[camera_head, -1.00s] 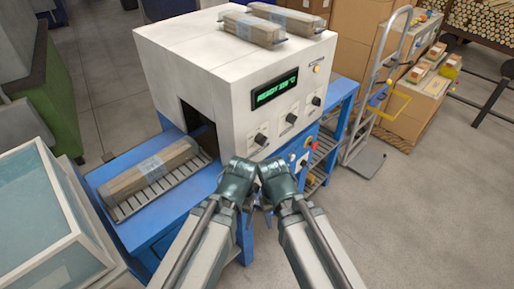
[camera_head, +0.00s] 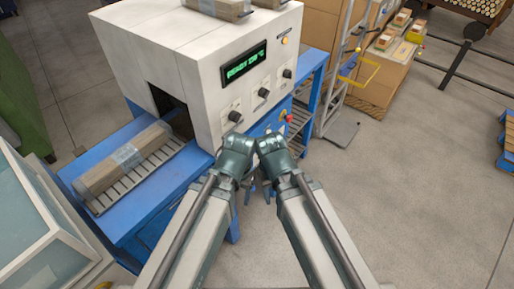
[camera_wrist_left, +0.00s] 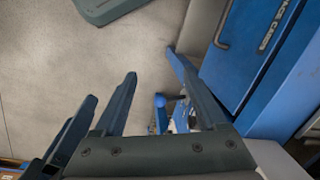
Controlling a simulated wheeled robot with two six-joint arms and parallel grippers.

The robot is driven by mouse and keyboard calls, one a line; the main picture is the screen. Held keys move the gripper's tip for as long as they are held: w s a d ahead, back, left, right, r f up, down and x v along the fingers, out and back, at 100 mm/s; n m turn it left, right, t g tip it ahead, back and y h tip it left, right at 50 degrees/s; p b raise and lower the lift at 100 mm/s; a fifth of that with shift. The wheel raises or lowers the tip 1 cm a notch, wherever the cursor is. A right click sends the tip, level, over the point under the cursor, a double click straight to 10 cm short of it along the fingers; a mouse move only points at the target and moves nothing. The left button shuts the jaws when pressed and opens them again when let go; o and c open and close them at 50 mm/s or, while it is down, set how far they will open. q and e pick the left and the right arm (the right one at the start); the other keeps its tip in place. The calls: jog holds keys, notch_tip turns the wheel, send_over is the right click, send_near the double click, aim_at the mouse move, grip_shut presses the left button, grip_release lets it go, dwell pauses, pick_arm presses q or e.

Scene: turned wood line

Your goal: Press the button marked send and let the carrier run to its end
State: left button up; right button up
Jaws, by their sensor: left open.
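The white heat machine (camera_head: 180,60) stands on a blue frame. It has a green lit display (camera_head: 244,64), several dark knobs, a small orange light and a red button (camera_head: 289,119) low on the right. Label text is too small to read, so I cannot tell which button is send. A wrapped wood bundle (camera_head: 125,161) lies on the roller bed (camera_head: 172,152) before the dark opening; no separate carrier can be made out. My left gripper (camera_head: 248,188) is in front of the machine, partly hidden by its wrist; it is open and empty in the left wrist view (camera_wrist_left: 150,72). My right gripper (camera_head: 268,190) is close beside it, its fingers mostly hidden.
A glass-sided box (camera_head: 45,225) stands at the lower left. A hand truck (camera_head: 340,110) and stacked cartons (camera_head: 365,88) are right of the machine. Wrapped bundles (camera_head: 222,8) sit on its top.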

dwell(0.3)
pick_arm(q)
grip_shut()
dwell(1.6)
